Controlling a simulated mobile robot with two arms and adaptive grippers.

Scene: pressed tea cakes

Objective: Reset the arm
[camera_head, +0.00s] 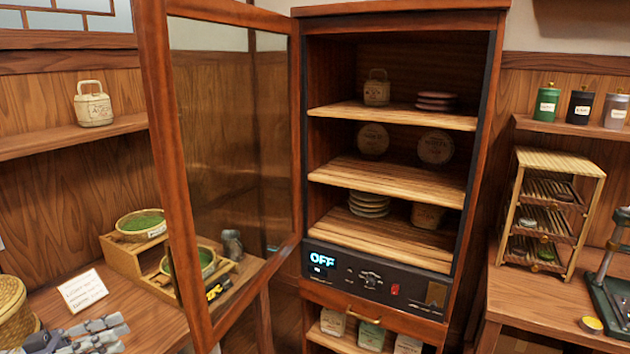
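My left gripper (112,335) shows at the bottom left corner, low over the left wooden table and partly cut off by the frame's edge. Its grey fingers point to the right, and I cannot make out whether they are apart or closed. I see nothing clearly held in it. My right gripper is not in view. The wooden cabinet (402,12) stands in the middle with its glass door (168,150) swung open to the left. Its panel display (322,260) reads OFF.
The open door stands between the left table and the cabinet. A small white sign (82,290), a woven basket (12,305) and a stepped wooden stand (122,258) with green-filled bowls are near my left gripper. A slatted rack (560,160) stands on the right table.

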